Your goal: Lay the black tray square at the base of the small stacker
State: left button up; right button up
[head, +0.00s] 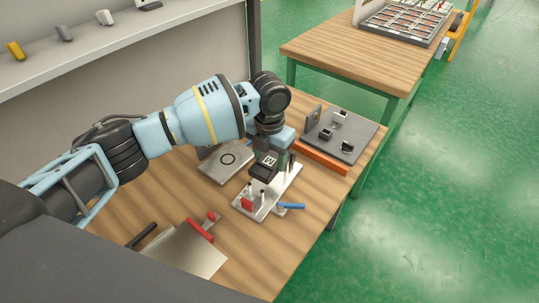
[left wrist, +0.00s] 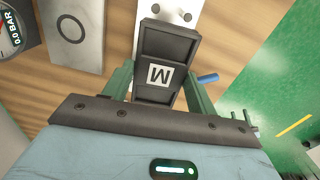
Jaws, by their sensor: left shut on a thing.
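The black tray (left wrist: 165,48), a small dark compartmented piece with a white "M" label, is between the green fingers of my left gripper (left wrist: 162,88). In the head view the tray (head: 263,172) shows small and dark below my left gripper (head: 271,160), which is shut on it. A silver base plate with upright posts (head: 262,205), probably the small stacker, stands below and in front of the tray. Its plate (left wrist: 178,14) shows beyond the tray in the left wrist view. I cannot tell whether the tray touches it. My right gripper is not in view.
A grey plate with a ring mark (head: 224,162) lies left of the stacker. A dark fixture plate (head: 345,142) and orange bar (head: 322,157) are to its right. A blue lever (head: 291,206) sticks out. A red-handled clamp (head: 200,229) and metal sheet (head: 190,253) lie nearer.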

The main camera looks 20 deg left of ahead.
pick_arm(q)
jog(key=shift+f+b, duration=1.1)
jog(key=shift+f, duration=2.4)
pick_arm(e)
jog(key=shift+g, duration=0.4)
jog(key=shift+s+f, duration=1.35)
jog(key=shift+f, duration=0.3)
pick_arm(q)
jog(key=o, duration=1.4)
jog(key=shift+c, duration=0.2)
jog(key=shift+r, duration=0.15)
notch_tip(320, 180, up, 6)
jog(key=shift+r, duration=0.8)
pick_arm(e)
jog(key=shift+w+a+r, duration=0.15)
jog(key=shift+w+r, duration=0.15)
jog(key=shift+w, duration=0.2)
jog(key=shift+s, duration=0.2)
pick_arm(q)
jog(key=shift+f, duration=0.1)
